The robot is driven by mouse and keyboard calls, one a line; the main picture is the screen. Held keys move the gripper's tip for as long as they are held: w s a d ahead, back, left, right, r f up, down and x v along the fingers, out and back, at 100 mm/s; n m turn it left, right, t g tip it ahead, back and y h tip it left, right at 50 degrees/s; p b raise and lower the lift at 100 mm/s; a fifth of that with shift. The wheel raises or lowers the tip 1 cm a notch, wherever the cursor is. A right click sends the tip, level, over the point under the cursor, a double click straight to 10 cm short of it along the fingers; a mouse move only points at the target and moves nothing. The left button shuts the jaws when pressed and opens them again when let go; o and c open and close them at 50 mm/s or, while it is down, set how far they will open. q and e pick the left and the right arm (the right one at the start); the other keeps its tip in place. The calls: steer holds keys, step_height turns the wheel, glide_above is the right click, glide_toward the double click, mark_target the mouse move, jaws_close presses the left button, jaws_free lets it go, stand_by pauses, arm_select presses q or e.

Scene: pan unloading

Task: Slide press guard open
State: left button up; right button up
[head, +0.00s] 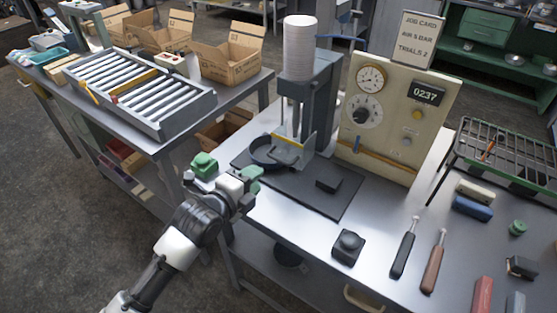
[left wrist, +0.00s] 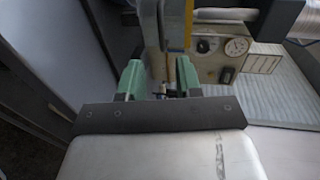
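The press (head: 318,85) stands on a dark base plate at the middle of the bench, with a white cylinder on top. Its guard (head: 296,142), a pale panel with a yellow strip, stands low at the front of the press. A dark round pan (head: 264,152) sits beside the guard and is partly hidden by it. My left gripper (head: 227,170) is open and empty, to the left of the base plate and apart from the guard. In the left wrist view its green fingers (left wrist: 160,82) are spread, with a yellow-edged upright part (left wrist: 188,25) beyond them. My right gripper is not in view.
A gauge panel (head: 392,115) stands right of the press. A small black block (head: 328,183) lies on the base plate, and a black button box (head: 348,246) is in front. Screwdrivers and a wire rack (head: 500,150) are to the right. A roller conveyor (head: 135,90) is at left.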

mark_target(278, 159)
arm_select(q)
steer(key=p+x, duration=0.1)
steer(key=x, duration=0.9)
steer(key=shift+w+d, duration=0.25)
jaws_close()
